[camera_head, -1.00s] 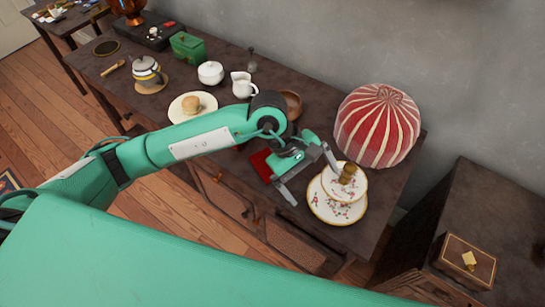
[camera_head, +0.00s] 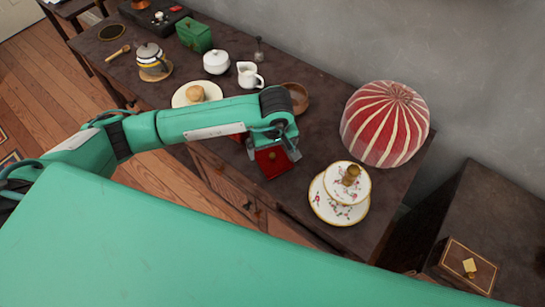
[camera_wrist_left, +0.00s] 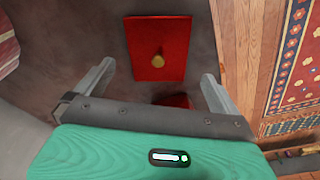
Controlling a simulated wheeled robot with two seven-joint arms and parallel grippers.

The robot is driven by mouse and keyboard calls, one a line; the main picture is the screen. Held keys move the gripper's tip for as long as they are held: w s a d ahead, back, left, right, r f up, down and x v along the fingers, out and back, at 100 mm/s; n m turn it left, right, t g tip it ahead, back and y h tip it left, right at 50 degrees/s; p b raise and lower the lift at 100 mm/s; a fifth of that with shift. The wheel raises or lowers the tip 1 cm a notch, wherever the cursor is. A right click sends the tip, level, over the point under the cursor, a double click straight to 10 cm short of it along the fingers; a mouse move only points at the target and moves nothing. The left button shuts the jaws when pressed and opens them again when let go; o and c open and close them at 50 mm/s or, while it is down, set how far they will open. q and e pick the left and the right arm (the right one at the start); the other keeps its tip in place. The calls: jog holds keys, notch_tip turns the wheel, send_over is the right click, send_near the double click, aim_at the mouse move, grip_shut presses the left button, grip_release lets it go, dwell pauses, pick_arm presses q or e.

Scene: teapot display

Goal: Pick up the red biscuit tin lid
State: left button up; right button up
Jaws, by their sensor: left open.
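The red biscuit tin lid (camera_head: 272,165) is a red square with a small brass knob, near the front edge of the dark sideboard. In the left wrist view the lid (camera_wrist_left: 140,40) lies ahead of the jaws, its knob close to midway between them. My left gripper (camera_head: 272,152) is open and empty, pointing down over the lid, with a finger to each side; it also shows in the left wrist view (camera_wrist_left: 158,74). A second red piece (camera_wrist_left: 172,100) is partly hidden behind the gripper's body; I cannot tell what it is. My right gripper is not in view.
A tiered floral cake stand (camera_head: 338,208) and a red-striped tea cosy (camera_head: 385,125) stand to the right. A wooden bowl (camera_head: 295,98), white jug (camera_head: 249,76), sugar bowl (camera_head: 216,63) and plate with a bun (camera_head: 183,96) stand behind or left. The sideboard's front edge is close.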

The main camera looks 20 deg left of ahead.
aim_at(272, 155)
pick_arm(q)
jog(key=shift+f, duration=0.2)
notch_tip(272, 155, down, 2)
jog(key=shift+w+f+p, duration=0.1)
jog(key=shift+w+p, duration=0.05)
jog(key=shift+p, duration=0.5)
jog(key=f, duration=0.2)
jog(key=shift+w+a+f, duration=0.15)
jog(key=shift+w+f, duration=0.05)
jog(key=shift+f, duration=0.1)
jog(key=c, duration=0.9)
jog(key=shift+o, duration=0.2)
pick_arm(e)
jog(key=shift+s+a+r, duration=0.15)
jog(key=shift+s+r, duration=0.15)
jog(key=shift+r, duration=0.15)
